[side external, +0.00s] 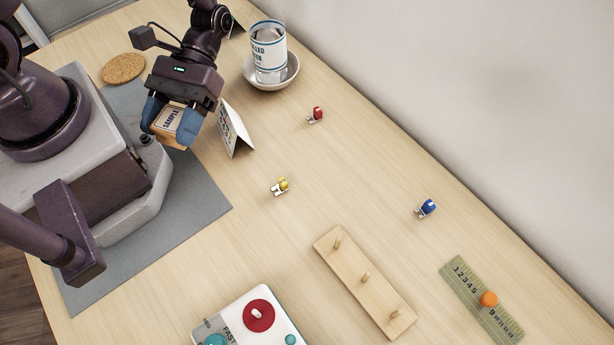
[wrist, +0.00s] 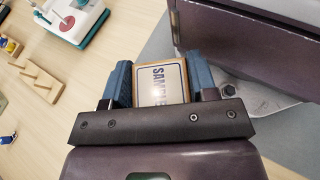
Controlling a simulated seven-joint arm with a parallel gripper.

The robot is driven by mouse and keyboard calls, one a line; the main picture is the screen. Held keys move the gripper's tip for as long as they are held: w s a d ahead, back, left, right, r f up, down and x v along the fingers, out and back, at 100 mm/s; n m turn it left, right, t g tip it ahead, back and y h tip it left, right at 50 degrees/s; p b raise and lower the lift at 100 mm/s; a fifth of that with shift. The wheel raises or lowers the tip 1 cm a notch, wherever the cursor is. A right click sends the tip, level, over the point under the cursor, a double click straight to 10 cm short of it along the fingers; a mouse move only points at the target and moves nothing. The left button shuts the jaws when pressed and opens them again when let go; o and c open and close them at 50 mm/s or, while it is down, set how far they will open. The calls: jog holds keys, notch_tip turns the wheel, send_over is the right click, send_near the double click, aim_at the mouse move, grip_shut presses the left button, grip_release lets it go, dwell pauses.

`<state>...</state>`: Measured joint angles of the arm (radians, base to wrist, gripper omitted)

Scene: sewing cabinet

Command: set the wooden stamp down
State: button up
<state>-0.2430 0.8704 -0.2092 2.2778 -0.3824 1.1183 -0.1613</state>
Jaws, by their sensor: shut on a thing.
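The wooden stamp (side external: 169,121) is a light wood block with a white label reading "SAMPLE". My gripper (side external: 172,125) is shut on it, with one blue finger on each side. The stamp also shows in the wrist view (wrist: 163,82), between the two blue fingers, label facing the camera. In the side view the gripper is over the far part of the grey mat (side external: 200,205), close to my base. The stamp's underside is hidden, and I cannot tell whether it touches the surface below.
A folded card (side external: 235,130) stands just right of my gripper. A labelled glass (side external: 268,55) sits in a bowl (side external: 284,84) behind it. A cork coaster (side external: 123,68) lies at far left. A pegged wooden board (side external: 350,275), ruler (side external: 470,288) and white device (side external: 235,318) lie nearer. Mid-table has free room.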

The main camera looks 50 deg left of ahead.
jog(key=w+d+r+n+t+h, duration=0.45)
jog(key=w+d+n+t, duration=0.2)
jog(key=d, duration=0.35)
send_over(341, 192)
jog(key=shift+n+h, duration=0.25)
jog(key=shift+h, duration=0.2)
jog(key=f, duration=0.9)
jog(key=shift+s+a+f, duration=0.1)
jog(key=shift+s+a, duration=0.2)
jog(key=shift+s, duration=0.05)
jog(key=shift+w+d+f, duration=0.25)
jog(key=shift+w+f, duration=0.05)
jog(key=shift+f, duration=0.2)
jog(key=shift+w+f, duration=0.1)
jog(key=shift+f, duration=1.5)
jog(key=shift+f, duration=0.1)
jog(key=o, duration=0.9)
